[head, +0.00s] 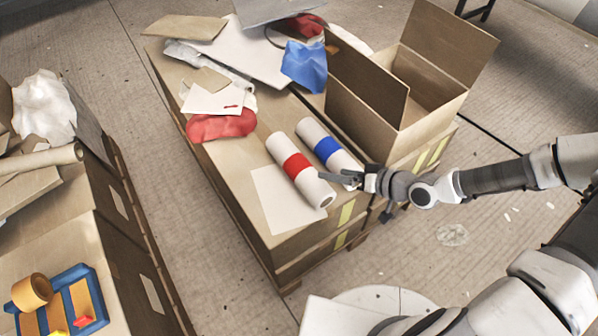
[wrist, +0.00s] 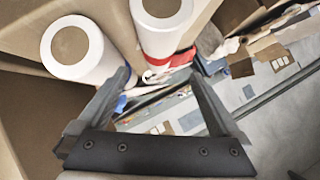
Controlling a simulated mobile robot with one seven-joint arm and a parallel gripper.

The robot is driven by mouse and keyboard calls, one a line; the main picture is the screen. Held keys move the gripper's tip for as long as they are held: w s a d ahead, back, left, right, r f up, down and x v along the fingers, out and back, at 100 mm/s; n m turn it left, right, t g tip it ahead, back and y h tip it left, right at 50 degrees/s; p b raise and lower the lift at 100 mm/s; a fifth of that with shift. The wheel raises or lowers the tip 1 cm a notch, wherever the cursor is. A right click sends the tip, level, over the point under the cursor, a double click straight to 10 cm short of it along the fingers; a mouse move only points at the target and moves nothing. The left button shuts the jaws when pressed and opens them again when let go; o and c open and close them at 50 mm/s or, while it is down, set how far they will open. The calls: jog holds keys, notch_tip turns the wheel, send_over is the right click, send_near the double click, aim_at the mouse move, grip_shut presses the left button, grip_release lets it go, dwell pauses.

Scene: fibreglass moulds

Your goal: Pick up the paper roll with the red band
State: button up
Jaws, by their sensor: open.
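The paper roll with the red band (head: 294,168) is white and lies on a cardboard box stack, its near end toward the lower right. A similar roll with a blue band (head: 328,148) lies beside it on the right. My gripper (head: 335,178) is open and empty near the near ends of both rolls, just right of the red-banded one. In the wrist view, the red-banded roll (wrist: 163,38) shows end-on at the upper middle, beyond the open fingers (wrist: 158,76). The other roll (wrist: 78,50) shows at upper left, its blue band partly hidden by a finger.
A white sheet (head: 278,210) lies beside the red-banded roll. Red cloth (head: 222,126), papers and blue cloth (head: 304,66) lie farther back. An open cardboard box (head: 420,105) stands at the right. Another box stack (head: 70,245) is at the left, across a floor gap.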

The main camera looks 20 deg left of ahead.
aim_at(312, 169)
jog(key=b+x, duration=0.2)
jog(key=x, duration=0.5)
jog(key=b+x, duration=0.1)
jog(key=x, duration=0.1)
jog(key=b+x, duration=0.1)
jog(key=x, duration=0.1)
jog(key=shift+a+f+b, duration=0.15)
jog(key=shift+f+b, duration=0.2)
jog(key=shift+f, duration=0.05)
jog(key=shift+w+a, duration=0.15)
jog(key=shift+a, duration=0.1)
jog(key=shift+c, duration=0.2)
grip_shut()
jog(key=shift+r, duration=0.1)
